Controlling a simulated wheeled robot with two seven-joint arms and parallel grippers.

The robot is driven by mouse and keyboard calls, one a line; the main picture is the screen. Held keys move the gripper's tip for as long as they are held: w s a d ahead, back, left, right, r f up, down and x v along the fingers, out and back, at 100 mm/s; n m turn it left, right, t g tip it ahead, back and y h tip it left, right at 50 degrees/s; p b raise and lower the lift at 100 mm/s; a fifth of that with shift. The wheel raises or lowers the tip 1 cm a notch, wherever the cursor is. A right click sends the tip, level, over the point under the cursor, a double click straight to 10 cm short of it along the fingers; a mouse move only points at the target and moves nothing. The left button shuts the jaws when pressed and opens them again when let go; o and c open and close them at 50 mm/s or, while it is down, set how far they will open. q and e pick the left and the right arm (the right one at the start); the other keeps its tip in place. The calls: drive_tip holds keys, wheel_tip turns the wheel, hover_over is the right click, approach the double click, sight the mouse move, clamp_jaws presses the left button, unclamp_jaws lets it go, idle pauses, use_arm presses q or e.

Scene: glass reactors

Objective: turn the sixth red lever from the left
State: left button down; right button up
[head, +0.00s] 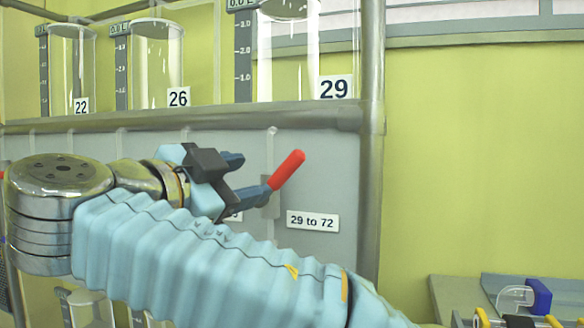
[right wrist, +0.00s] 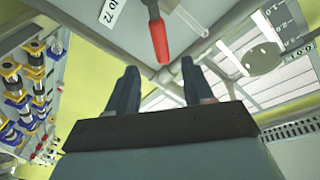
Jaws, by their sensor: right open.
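A red lever (head: 287,170) sits on the grey panel (head: 340,165), just above the label "29 to 72" (head: 312,222). Its handle tilts up to the right. My right gripper (head: 252,174) is open at the lever's left, and one finger overlaps the lever's lower end in the head view. In the right wrist view the red lever (right wrist: 159,40) points down into the gap between the tips of the open right gripper (right wrist: 158,68), with no finger closed on it. Levers further left are mostly hidden by my right arm. My left gripper is not in view.
Glass reactors marked 22 (head: 72,75), 26 (head: 155,70) and 29 (head: 288,60) stand on the shelf above the panel. A metal frame post (head: 372,180) rises right of the lever. A bench with tools (head: 515,300) is at lower right.

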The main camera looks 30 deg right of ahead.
sight(292, 169)
drive_tip(key=p+x, duration=0.2)
drive_tip(key=x, duration=1.1)
drive_tip(key=shift+w+d, duration=0.1)
clamp_jaws()
